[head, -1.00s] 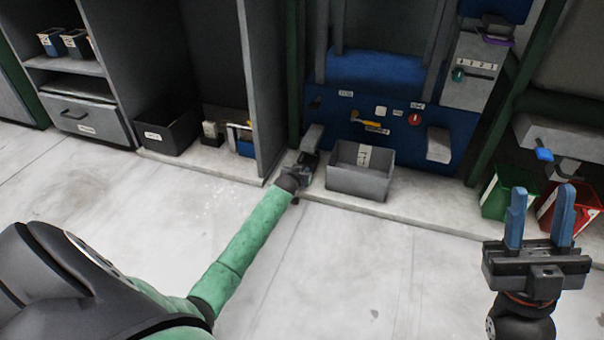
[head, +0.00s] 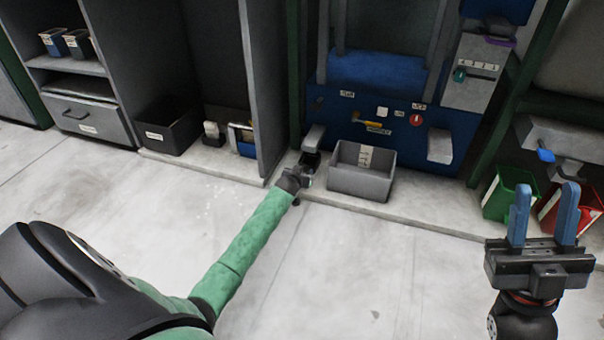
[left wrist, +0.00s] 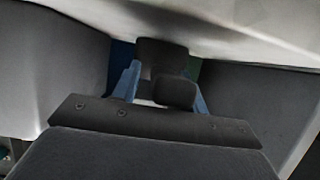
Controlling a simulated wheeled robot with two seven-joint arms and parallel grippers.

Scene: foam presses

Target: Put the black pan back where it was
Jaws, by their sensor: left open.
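A black, open-topped pan (head: 168,132) with a white label stands on the low ledge at the left, below the shelves. My left gripper (head: 306,172) is well to its right, low down beside the grey bin (head: 362,183). In the left wrist view the blue fingers (left wrist: 162,88) are apart, with a dark, blocky part (left wrist: 176,92) showing between them; I cannot tell whether they touch it. The pan cannot be made out for sure in that view. My right gripper (head: 543,205) is raised at the right, open and empty.
A grey upright panel (head: 268,85) stands between the pan's bay and the blue press (head: 385,130). A green bin (head: 505,197) and a red bin (head: 560,212) are at the right. The pale floor in front is clear.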

